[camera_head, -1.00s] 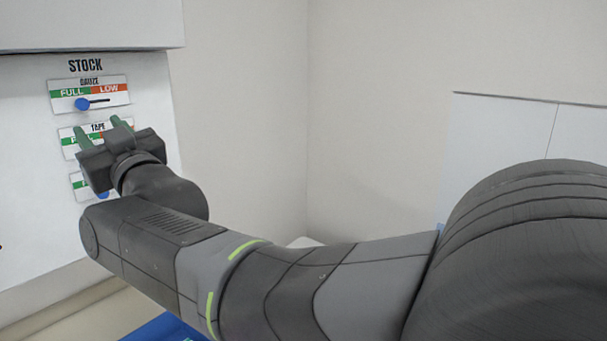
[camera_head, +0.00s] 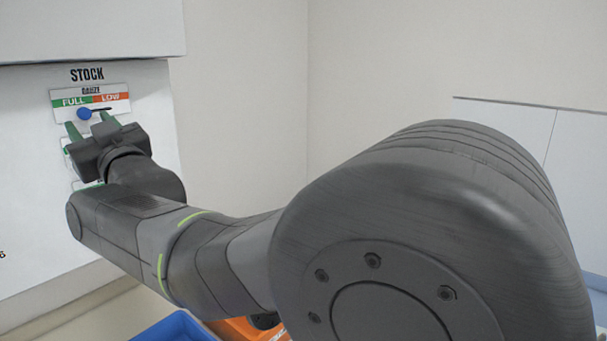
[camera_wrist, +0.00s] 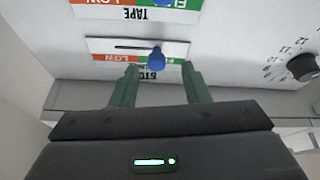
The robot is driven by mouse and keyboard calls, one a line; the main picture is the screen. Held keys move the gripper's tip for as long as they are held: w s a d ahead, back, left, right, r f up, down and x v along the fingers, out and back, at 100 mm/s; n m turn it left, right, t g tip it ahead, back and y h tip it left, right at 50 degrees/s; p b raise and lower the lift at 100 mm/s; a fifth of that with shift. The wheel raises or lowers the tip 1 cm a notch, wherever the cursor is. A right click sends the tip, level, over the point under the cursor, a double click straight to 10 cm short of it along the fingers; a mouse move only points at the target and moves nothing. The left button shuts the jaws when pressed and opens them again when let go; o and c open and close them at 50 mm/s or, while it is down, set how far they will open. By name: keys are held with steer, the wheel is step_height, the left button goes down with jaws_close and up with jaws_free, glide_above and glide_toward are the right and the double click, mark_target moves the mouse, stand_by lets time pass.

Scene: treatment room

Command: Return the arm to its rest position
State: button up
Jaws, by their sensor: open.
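My gripper (camera_head: 89,124) is open and empty in front of the white stock panel (camera_head: 140,110) at the left of the head view. Its green fingers point at the panel just below the gauze slider card (camera_head: 117,94). In the wrist view, which is upside down, the fingers (camera_wrist: 159,67) stand apart on either side of the gauze slider's blue knob (camera_wrist: 157,60). Contact with the panel cannot be told. The gauze knob also shows in the head view (camera_head: 84,113), at the full end of its slot. My gripper mostly hides the lower cards in the head view.
A black dial (camera_wrist: 303,67) with numbers shows at the right of the wrist view. A blue bin (camera_head: 175,328) and an orange one (camera_head: 240,328) lie low, partly behind my arm. A white cabinet (camera_head: 500,120) stands at the right. The wall between is bare.

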mark_target(86, 115)
steer(key=x, duration=0.3)
steer(key=shift+r+p, duration=0.1)
steer(key=shift+p, duration=0.3)
steer(key=shift+w+r+p, duration=0.1)
steer(key=shift+w+p, duration=0.15)
steer(key=shift+p, duration=0.1)
steer(key=shift+w+d, duration=0.55)
steer(key=shift+s+a, duration=0.1)
